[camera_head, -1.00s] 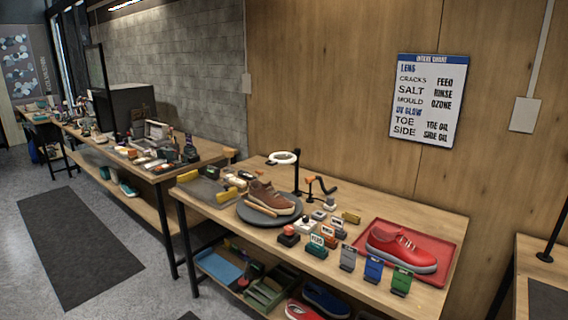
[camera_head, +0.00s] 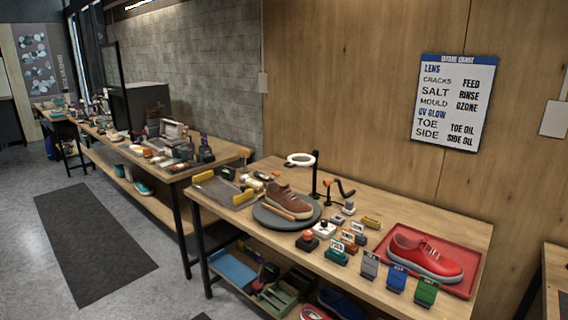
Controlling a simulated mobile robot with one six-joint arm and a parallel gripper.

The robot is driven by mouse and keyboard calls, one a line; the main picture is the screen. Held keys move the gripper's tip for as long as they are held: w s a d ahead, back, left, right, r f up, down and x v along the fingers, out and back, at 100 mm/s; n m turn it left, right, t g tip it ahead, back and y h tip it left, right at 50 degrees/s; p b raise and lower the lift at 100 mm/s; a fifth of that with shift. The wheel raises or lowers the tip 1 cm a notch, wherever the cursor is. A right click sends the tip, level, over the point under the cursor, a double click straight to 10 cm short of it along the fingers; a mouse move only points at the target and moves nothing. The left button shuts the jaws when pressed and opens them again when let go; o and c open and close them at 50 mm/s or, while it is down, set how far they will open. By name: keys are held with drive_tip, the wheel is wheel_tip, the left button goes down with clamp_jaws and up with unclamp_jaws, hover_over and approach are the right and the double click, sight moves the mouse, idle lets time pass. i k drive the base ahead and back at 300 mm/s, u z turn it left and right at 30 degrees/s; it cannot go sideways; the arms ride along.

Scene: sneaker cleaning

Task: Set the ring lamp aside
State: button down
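The ring lamp (camera_head: 301,160) has a white ring head on a dark upright post (camera_head: 314,178). It stands at the back of the near wooden table. Its ring hangs above and just behind the brown sneaker (camera_head: 288,200), which sits on a round dark turntable (camera_head: 262,217). The foot of the post is partly hidden behind the sneaker and small items. My gripper is not in view.
A red sneaker (camera_head: 425,256) sits on a red tray (camera_head: 468,258) at the right. Several labelled blocks and colored holders (camera_head: 397,277) line the front. Floor (camera_head: 165,215) is open at left.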

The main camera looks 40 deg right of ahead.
sight(311, 156)
drive_tip(key=i, duration=0.85)
drive_tip(key=z, duration=0.05)
